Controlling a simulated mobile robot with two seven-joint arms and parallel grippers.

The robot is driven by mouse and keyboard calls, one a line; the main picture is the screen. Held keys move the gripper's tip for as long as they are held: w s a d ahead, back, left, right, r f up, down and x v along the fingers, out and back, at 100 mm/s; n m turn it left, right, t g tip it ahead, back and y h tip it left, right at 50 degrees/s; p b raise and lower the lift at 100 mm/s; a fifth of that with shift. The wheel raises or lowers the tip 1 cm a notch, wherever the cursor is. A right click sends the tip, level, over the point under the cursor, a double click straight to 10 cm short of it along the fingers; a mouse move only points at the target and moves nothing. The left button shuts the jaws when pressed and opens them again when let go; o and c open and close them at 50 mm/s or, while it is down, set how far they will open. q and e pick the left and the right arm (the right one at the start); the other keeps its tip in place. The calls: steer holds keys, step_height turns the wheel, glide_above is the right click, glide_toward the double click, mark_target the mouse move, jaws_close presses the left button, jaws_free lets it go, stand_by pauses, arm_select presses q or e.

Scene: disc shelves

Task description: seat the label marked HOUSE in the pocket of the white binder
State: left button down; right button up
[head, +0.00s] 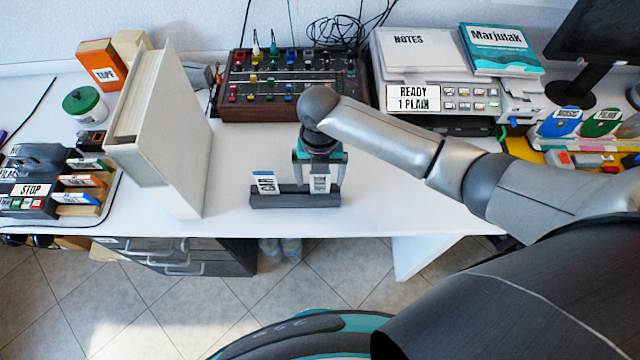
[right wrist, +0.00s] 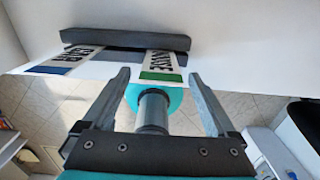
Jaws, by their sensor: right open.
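The white binder (head: 165,125) stands upright on the left part of the white desk, its page edges showing at the top. I cannot make out its pocket. A dark slotted holder (head: 295,199) at the desk's front carries two upright labels. The right-hand label (head: 320,184), green-edged in the right wrist view (right wrist: 161,64), seems to read HOUSE, seen upside down there. The blue-edged label (head: 264,183) stands to its left; its word is hard to read. My right gripper (head: 319,180) is open, with its fingers either side of the green-edged label, not closed on it. My left gripper is out of view.
A mixer panel (head: 290,84) stands behind the holder. A printer (head: 425,70) with a notes pad is to its right. At left are a green-lidded jar (head: 84,104) and a dark sorter (head: 40,180). Desk between binder and holder is clear.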

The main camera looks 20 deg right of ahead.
mark_target(320, 183)
steer(key=shift+w+d+f+b, duration=0.1)
steer(key=shift+w+f+b, duration=0.15)
steer(key=shift+f, duration=0.65)
steer(key=shift+w+f+b, duration=0.1)
steer(key=shift+f+b, duration=0.15)
steer(key=shift+f, duration=0.6)
steer(key=shift+w+d+f+b, duration=0.1)
steer(key=shift+w+f+b, duration=0.15)
steer(key=shift+f, duration=0.65)
steer(key=c, duration=1.4)
steer(key=shift+r, duration=0.15)
step_height(320, 183, up, 20)
steer(key=p, duration=0.4)
